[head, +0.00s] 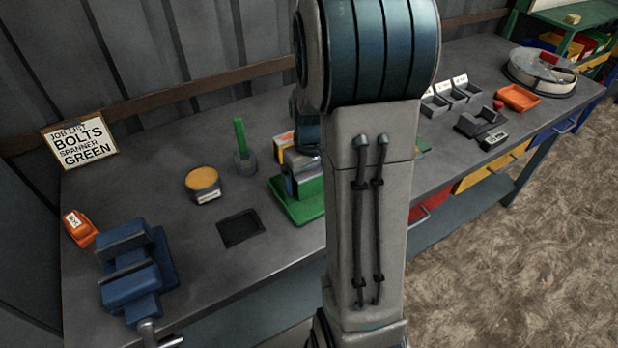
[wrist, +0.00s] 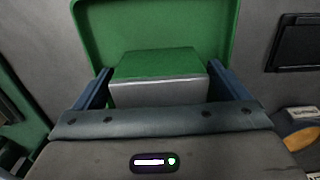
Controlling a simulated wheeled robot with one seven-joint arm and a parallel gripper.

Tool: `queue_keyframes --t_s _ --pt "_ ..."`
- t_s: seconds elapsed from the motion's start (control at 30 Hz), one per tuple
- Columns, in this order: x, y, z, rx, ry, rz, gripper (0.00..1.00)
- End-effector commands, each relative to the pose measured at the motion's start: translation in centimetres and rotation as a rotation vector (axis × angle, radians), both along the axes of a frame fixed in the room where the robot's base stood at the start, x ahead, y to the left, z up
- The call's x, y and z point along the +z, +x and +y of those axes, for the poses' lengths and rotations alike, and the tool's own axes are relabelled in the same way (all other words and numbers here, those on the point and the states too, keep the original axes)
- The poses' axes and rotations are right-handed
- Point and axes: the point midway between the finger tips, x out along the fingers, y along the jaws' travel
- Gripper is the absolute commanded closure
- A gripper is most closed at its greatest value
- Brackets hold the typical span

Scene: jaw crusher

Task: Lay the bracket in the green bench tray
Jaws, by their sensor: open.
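The green bench tray (head: 292,209) is on the bench, partly hidden behind my arm in the head view. It fills the upper middle of the wrist view (wrist: 92,30). A block-like piece with a green top and grey front (wrist: 158,92), which appears to be the bracket, is over or in the tray; I cannot tell whether it rests on the tray floor. My gripper (wrist: 163,78) is open, with one blue finger on each side of this piece. Small gaps seem to show beside it. In the head view my arm hides most of the gripper and the piece.
A blue vise (head: 135,275) and an orange item (head: 80,229) stand at the left. A yellow-topped tin (head: 203,183), a green-handled tool in a holder (head: 241,150) and a dark recess (head: 240,228) lie left of the tray.

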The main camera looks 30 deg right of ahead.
Motion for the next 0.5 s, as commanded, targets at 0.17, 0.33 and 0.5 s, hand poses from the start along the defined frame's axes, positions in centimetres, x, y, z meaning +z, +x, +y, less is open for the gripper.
queue_keyframes --t_s 0.17,0.33,0.5 --pt "1.5 0.1 0.0 0.0 -0.001 -0.004 0.06" --pt "5.0 0.1 0.0 -0.001 -0.001 -0.006 0.06" --pt "8.7 0.1 0.0 0.0 -0.002 -0.006 0.06"
